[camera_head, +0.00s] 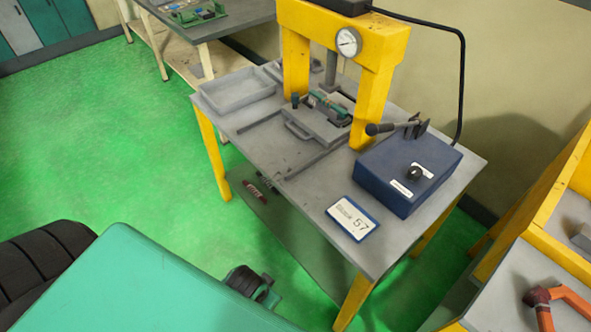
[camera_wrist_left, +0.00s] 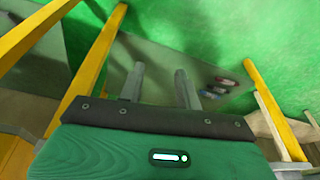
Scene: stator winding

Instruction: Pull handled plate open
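The handled plate (camera_head: 317,124) is a grey slab on the table under the yellow press (camera_head: 376,92). Its grey bar handle (camera_head: 297,131) faces the table's front left. A green and dark part (camera_head: 329,108) rests on the plate, below the press ram. In the left wrist view, my left gripper (camera_wrist_left: 159,70) has two grey fingers standing apart with nothing between them. It faces the area of the table's lower shelf, away from the plate. In the head view I cannot clearly make out its fingers. My right gripper is not in view.
A blue box (camera_head: 408,172) with a lever and knob stands right of the press. A sign marked 57 (camera_head: 352,217) lies at the table's front. A grey tray (camera_head: 238,90) sits at the back left. Yellow table legs (camera_head: 211,150) border the lower shelf. Green floor (camera_head: 110,150) is clear at left.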

